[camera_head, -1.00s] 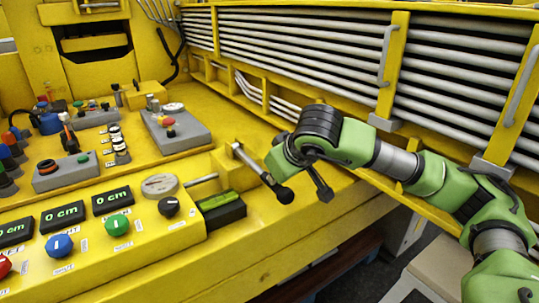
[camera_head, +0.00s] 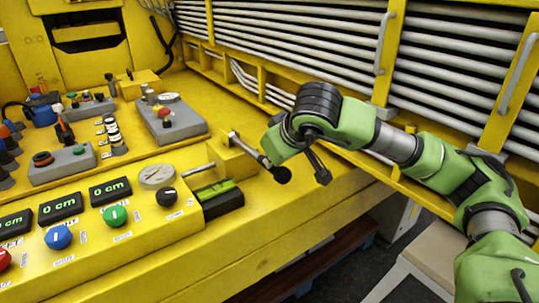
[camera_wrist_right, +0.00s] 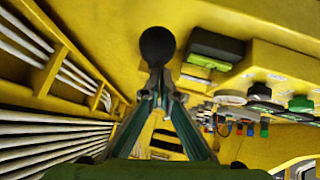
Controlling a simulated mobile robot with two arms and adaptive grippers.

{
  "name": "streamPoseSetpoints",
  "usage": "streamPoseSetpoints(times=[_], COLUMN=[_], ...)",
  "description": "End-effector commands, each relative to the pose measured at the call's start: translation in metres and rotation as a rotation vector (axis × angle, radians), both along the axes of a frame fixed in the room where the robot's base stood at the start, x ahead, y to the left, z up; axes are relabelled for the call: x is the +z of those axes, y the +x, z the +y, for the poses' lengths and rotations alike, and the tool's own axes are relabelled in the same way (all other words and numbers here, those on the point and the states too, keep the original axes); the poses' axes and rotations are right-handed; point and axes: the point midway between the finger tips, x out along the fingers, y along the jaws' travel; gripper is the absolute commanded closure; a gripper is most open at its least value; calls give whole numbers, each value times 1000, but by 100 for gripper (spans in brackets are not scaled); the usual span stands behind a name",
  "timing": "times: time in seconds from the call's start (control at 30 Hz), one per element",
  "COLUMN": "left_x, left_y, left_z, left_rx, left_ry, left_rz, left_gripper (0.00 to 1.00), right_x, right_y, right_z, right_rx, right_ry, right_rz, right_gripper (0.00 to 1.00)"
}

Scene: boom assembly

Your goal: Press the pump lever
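The pump lever (camera_head: 248,149) is a metal rod with a black ball knob (camera_head: 281,174), rising from a yellow block on the machine. It slants down to the right in the head view. My right gripper (camera_wrist_right: 159,92) is at the lever's knob end. In the right wrist view its two fingers come together around the lever just behind the black knob (camera_wrist_right: 157,45), which sticks out past the tips. In the head view the fingertips are mostly hidden by the green hand. My left gripper is not in view.
A black box with a green level (camera_head: 218,195) sits just below the lever. The panel with a gauge (camera_head: 157,176), coloured knobs and displays is to the left. Metal pipes (camera_head: 300,65) run behind my right arm. The yellow deck's front edge is near the lever.

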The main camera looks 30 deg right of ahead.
Motion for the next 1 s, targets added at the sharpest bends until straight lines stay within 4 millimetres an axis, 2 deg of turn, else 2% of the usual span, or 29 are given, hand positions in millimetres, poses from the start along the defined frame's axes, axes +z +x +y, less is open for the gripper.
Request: streamPoseSetpoints(times=[0.2, 0.4, 0.6, 1.0], left_x=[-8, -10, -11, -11], left_y=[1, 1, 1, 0], left_z=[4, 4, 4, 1], left_rx=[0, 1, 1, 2], left_ry=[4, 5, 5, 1], left_rz=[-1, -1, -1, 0], left_gripper=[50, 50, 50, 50], right_x=[34, 57, 65, 66], right_y=[-41, -66, -76, -76], right_z=[5, 8, 9, 9], right_rx=[3, 3, 2, 1], right_ry=[-2, 1, 1, 2], right_rz=[-5, -7, -6, -7], right_gripper=[100, 100, 100, 100])
